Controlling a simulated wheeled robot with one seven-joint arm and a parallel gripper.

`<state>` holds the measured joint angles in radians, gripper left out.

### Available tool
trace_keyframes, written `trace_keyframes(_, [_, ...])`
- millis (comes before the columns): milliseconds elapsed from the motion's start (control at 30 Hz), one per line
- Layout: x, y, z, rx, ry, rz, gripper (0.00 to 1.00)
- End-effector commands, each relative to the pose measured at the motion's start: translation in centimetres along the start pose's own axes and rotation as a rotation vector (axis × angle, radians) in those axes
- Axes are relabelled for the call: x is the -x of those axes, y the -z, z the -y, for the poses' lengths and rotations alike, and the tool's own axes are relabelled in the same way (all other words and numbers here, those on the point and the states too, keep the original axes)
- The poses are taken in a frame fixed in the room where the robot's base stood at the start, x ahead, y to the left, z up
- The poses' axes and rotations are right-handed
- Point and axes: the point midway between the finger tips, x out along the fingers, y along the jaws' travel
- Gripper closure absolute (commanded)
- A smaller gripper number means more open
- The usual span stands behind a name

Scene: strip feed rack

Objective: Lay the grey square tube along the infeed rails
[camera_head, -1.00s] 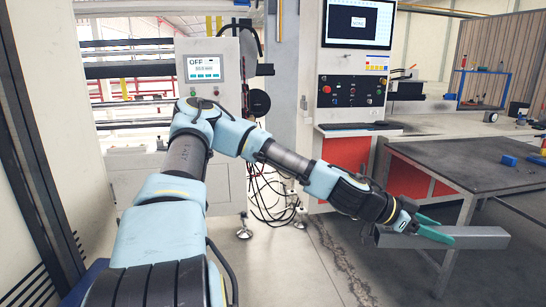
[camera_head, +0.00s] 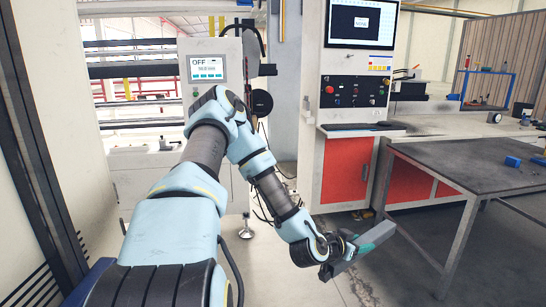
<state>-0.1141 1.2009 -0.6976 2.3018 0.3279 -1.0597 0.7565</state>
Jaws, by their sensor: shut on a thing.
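The grey square tube (camera_head: 341,266) is in my gripper (camera_head: 368,243), at the lower right of the middle of the head view. The tube is held in the air over the floor, in front of the red-panelled cabinet and left of the dark table. It points up and to the right, and my gripper covers its middle part. The green fingers are shut on it. The rails (camera_head: 130,71) at the left back look like the infeed rails; they run across behind my arm, with the tube well apart from them.
A control box (camera_head: 207,70) with an "OFF" screen stands before the rails. A machine cabinet (camera_head: 338,165) with a monitor is behind the tube. The dark table (camera_head: 480,165) holds a blue object (camera_head: 512,161). Floor around the tube is clear.

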Motion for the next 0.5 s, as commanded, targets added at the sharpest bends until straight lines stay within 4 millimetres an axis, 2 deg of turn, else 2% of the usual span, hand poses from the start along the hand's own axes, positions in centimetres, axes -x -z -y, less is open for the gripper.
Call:
trace_keyframes(100, [0.7,-2.3,3.6,0.053,0.125,-0.001,1.00])
trace_keyframes(267, [2.1,-5.0,8.2,0.108,0.281,-0.001,1.00])
trace_keyframes(500, [6.4,-8.7,15.8,0.209,0.525,-0.003,1.00])
